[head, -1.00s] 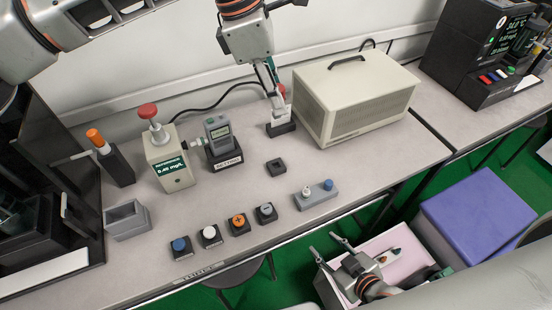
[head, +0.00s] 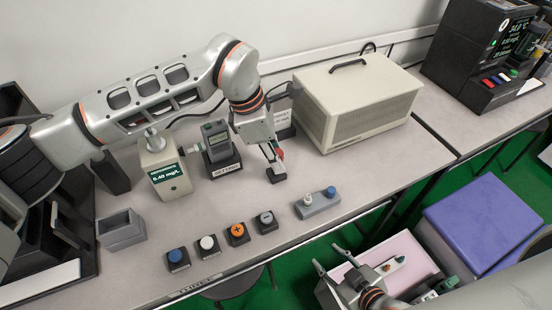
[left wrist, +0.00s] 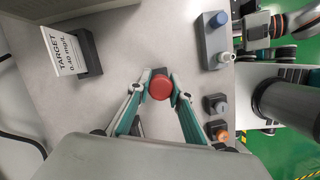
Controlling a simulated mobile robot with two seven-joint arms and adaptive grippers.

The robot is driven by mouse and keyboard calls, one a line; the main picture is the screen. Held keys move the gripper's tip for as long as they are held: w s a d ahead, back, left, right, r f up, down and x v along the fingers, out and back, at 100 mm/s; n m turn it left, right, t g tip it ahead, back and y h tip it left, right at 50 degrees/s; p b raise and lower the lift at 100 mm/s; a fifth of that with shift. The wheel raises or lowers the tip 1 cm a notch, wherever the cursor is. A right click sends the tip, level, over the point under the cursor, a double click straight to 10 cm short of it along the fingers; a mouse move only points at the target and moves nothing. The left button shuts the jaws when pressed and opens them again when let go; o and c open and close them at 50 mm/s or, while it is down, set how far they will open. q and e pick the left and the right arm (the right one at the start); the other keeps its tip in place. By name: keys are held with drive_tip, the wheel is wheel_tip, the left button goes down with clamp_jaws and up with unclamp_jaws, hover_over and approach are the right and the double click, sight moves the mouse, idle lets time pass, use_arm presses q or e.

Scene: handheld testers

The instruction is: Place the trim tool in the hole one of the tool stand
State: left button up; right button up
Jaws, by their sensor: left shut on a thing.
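My left gripper (head: 275,162) is shut on a red-capped tool (left wrist: 161,88), which seems to be the trim tool. It points down over a small black square block (head: 279,176), which may be the tool stand. In the left wrist view the red cap sits between the fingertips, and the dark block (left wrist: 158,72) shows just beyond it. The cap hides the tool's lower end, so I cannot tell whether it is inside the block's hole. My right gripper (head: 327,257) is open and empty, low at the right, in front of the table.
A grey block with white and blue knobs (head: 320,204) stands to the right. Several button blocks (head: 237,234) line the front edge. Behind are the target card (left wrist: 69,50), the handheld tester (head: 217,142) and a beige case (head: 362,100). My left arm covers the back left.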

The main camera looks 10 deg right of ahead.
use_arm(q)
drive_tip(key=shift+f, duration=0.55)
drive_tip(key=o, duration=1)
drive_tip(key=shift+f, duration=0.1)
drive_tip(key=shift+o, duration=0.2)
drive_tip(key=p+v, duration=0.1)
drive_tip(key=v, duration=1.1)
